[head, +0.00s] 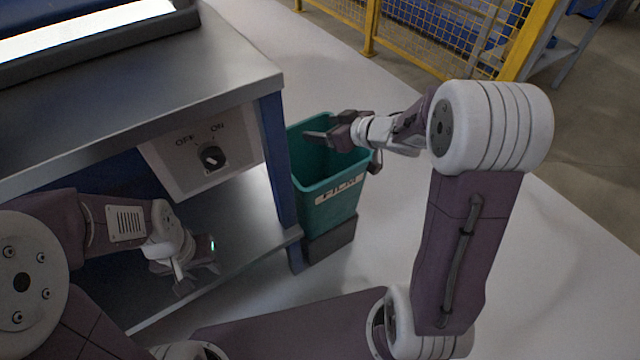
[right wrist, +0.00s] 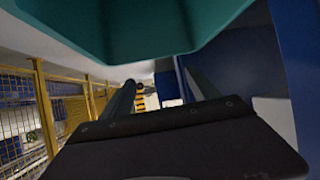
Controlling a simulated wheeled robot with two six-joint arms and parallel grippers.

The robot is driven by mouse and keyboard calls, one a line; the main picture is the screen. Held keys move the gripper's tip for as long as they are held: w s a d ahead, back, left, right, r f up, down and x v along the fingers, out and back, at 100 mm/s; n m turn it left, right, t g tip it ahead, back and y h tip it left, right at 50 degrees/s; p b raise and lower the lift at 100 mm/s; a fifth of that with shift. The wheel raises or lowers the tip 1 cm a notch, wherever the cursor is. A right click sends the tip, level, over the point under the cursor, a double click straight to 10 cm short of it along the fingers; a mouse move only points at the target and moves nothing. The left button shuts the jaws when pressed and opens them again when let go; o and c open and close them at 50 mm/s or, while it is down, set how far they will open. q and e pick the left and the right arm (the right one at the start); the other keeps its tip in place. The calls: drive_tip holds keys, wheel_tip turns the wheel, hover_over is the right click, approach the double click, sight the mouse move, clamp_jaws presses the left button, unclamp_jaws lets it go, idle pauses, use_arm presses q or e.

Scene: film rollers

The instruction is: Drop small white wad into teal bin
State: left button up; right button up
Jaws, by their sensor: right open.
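The teal bin (head: 330,195) stands upright on a dark base beside the workbench's right leg. In the right wrist view its teal wall (right wrist: 130,25) fills the top. My right gripper (head: 345,147) is at the bin's rim, over its opening in the head view. Its two fingers (right wrist: 162,95) are spread in the right wrist view, with no wad seen between them. My left gripper (head: 190,268) is low under the bench top at the left; its jaws are too unclear to read. I see no small white wad in either view; the bin's inside floor is hidden.
The metal workbench (head: 130,90) fills the left, with an OFF/ON knob panel (head: 205,150) and a lower shelf (head: 235,250). A yellow mesh fence (head: 430,35) runs along the back. The pale floor (head: 560,250) at the right is clear.

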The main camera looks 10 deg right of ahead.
drive_tip(key=p+v, duration=0.6)
drive_tip(key=v, duration=0.3)
drive_tip(key=shift+s, duration=0.1)
